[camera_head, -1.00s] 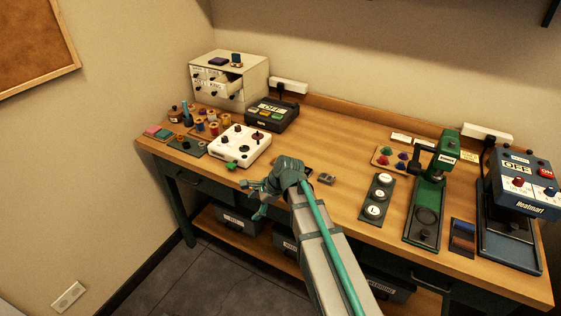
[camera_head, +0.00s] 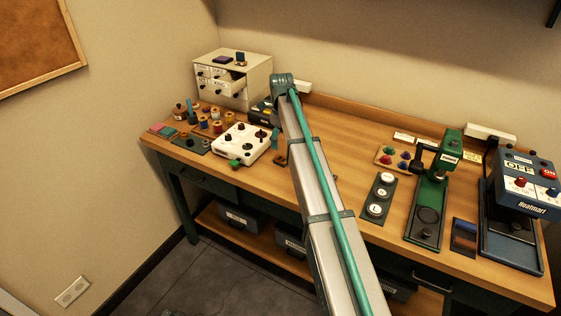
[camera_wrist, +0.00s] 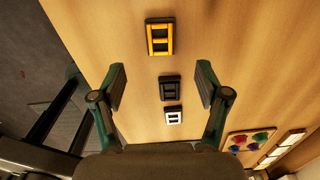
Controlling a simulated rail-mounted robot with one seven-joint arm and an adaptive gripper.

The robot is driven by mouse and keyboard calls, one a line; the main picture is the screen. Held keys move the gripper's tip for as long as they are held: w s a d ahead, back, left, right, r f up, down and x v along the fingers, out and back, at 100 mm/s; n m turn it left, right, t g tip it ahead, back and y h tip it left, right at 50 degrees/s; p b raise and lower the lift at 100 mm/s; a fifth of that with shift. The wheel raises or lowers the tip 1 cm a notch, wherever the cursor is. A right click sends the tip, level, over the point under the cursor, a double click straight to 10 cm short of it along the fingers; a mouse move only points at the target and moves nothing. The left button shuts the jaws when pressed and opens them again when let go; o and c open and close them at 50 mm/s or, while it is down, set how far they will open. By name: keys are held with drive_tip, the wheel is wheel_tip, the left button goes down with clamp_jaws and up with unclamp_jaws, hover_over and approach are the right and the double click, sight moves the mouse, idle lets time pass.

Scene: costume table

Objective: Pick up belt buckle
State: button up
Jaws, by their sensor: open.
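Three buckles lie flat in a row on the wooden table in the wrist view: a yellow one (camera_wrist: 160,37), a dark grey one (camera_wrist: 170,88) and a silver one (camera_wrist: 173,115). My gripper (camera_wrist: 161,78) is open and empty, pointing down above the table. In that view the dark buckle lies between its fingers, the yellow one beyond the fingertips, the silver one closer to the palm. In the head view my arm hides most of the gripper and the dark and silver buckles; a small orange-brown piece, probably the yellow buckle (camera_head: 281,161), shows left of the arm.
A white box with knobs (camera_head: 240,144) stands left of my arm, with a drawer cabinet (camera_head: 232,80) behind. To the right are a board of round dials (camera_head: 381,195), a green press (camera_head: 434,190) and a blue machine (camera_head: 515,190). The table's back middle (camera_head: 345,125) is clear.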

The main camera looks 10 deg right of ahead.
sight(282, 159)
drive_tip(key=shift+f+p, duration=1.5)
drive_tip(key=shift+f, duration=2.75)
drive_tip(key=shift+c, duration=0.3)
drive_tip(key=c, duration=1.2)
drive_tip(key=shift+r, duration=0.1)
